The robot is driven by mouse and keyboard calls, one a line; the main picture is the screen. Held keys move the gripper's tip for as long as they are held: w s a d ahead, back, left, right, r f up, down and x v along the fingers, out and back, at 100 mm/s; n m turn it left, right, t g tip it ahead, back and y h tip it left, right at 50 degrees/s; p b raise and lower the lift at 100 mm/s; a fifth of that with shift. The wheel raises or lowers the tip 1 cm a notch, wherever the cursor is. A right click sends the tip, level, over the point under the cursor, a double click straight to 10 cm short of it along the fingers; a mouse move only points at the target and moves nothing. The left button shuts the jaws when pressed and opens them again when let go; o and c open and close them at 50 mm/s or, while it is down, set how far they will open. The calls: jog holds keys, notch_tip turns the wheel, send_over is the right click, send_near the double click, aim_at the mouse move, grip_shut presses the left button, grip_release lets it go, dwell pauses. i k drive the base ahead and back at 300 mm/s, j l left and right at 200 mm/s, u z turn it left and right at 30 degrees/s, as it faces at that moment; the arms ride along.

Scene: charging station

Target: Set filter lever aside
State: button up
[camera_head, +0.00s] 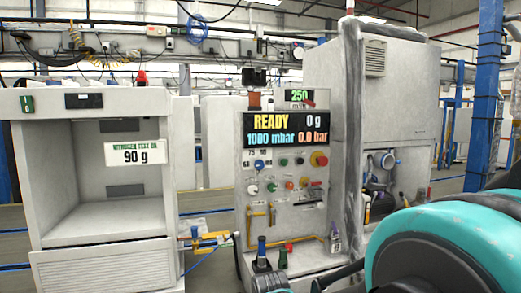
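I cannot tell for sure which part is the filter lever. Candidates stand low in front of the control panel (287,215): an upright blue-handled part (261,252), a small green part (283,258) right beside it, and a red handle (290,247) near a yellow pipe. A yellow fitting with a blue hose (205,240) sits left of the panel. My teal and black arm link fills the lower right corner. My gripper cannot be made out in this view.
An open white cabinet (97,285) at left has an empty-looking bay and a "90 g" label (134,153). The panel display (286,129) reads READY, 0 g, 1000 mbar, 0.0 bar. A tall grey cabinet (405,110) stands at right, near blue posts (483,95).

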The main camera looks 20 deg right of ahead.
aim_at(333, 223)
jog(key=z, duration=1.1)
